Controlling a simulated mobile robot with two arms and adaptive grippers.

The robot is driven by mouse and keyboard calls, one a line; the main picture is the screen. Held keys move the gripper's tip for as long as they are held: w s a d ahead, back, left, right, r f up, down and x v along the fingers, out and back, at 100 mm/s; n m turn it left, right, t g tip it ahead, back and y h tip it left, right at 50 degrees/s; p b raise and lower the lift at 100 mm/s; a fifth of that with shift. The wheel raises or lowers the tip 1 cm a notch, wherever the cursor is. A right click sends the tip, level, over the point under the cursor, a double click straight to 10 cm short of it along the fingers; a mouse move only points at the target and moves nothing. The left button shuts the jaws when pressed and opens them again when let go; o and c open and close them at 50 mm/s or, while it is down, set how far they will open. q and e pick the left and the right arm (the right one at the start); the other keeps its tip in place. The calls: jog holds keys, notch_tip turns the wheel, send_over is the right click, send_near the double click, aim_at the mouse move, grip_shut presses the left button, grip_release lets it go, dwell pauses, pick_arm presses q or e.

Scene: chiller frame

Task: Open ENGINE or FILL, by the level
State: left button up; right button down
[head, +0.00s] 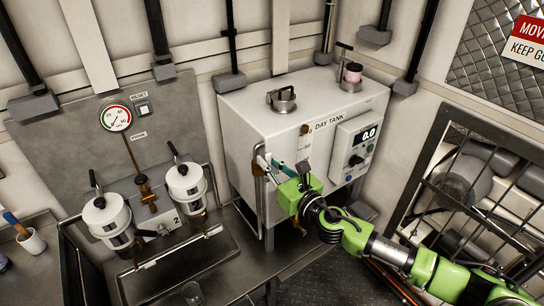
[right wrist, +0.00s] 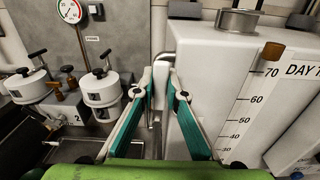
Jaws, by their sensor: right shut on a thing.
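The white DAY TANK (head: 250,112) stands at the centre of the head view; it also fills the right of the right wrist view (right wrist: 215,58). Its level scale (right wrist: 245,105) shows marks from 30 to 70 below a brown fitting (right wrist: 272,51). I cannot read a liquid level. My right gripper (head: 263,161) is at the tank's left front edge. In the right wrist view its green-and-white fingers (right wrist: 160,88) are shut around an upright grey metal bar (right wrist: 157,125) beside the tank. No ENGINE or FILL label is readable. My left gripper is out of view.
Two white canisters (head: 107,216) (head: 186,184) stand left over a drip tray (head: 175,262), below a pressure gauge (head: 117,118). A control box (head: 355,148) reading 0.0 is on the tank front. A barred metal guard (head: 480,190) stands at right.

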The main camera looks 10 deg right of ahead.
jog(key=shift+s+a+n, duration=0.1)
jog(key=shift+a+n, duration=0.15)
jog(key=shift+n, duration=0.25)
jog(key=shift+a+p, duration=0.15)
jog(key=shift+p, duration=0.15)
jog(key=c, duration=2)
grip_release()
jog(key=shift+s+a, duration=0.1)
jog(key=shift+a, duration=0.05)
jog(key=v, duration=1.2)
